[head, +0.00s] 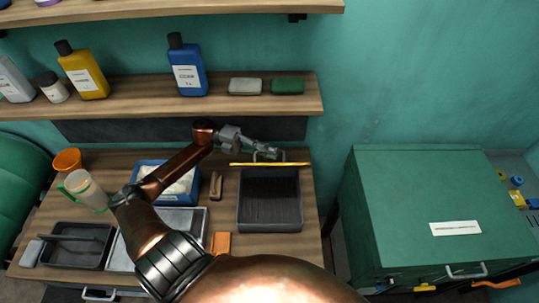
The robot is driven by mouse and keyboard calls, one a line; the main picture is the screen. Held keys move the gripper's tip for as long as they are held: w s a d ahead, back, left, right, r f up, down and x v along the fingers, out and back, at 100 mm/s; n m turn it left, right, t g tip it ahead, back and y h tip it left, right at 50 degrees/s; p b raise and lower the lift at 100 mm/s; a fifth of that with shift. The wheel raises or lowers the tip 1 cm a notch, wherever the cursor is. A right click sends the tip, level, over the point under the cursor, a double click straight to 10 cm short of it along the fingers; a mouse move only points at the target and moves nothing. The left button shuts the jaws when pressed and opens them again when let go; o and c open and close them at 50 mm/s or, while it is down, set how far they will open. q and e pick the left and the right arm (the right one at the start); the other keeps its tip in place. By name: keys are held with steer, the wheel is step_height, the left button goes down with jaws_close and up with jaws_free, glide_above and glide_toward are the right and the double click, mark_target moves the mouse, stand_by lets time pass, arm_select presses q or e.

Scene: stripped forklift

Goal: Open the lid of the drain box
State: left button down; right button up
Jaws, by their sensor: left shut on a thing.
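The drain box appears to be the dark box (270,212) with a ribbed inside, at the right end of the wooden bench. Its inside shows from above. Its lid (288,164) seems to stand up at the box's back edge, seen nearly edge-on as a thin yellow strip. A small grey handle (257,155) rises just behind the strip. My left gripper (270,151) reaches over the bench from the left and is shut at this handle; the fingertips are small and partly hidden. My right gripper is not in view.
A blue tray (196,196) with pale contents, a grey tray (198,229), a black tray (68,259), a jug (88,192) and an orange cup (67,160) stand left on the bench. A shelf (220,99) with bottles hangs above. A green cabinet (420,195) stands right.

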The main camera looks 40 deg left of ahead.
arm_select(q)
steer(key=w+a+n+b, duration=0.1)
steer(key=w+a, duration=0.1)
steer(key=w+a+r+n+h+b, duration=0.1)
steer(key=w, duration=0.1)
steer(key=shift+w+a+r+n+t+b, duration=0.2)
steer(key=shift+a+n+t+b, duration=0.1)
steer(key=shift+a+n+b, duration=0.1)
steer(key=c, duration=2)
jaws_free()
steer(key=v, duration=1.2)
steer(key=shift+r, duration=0.1)
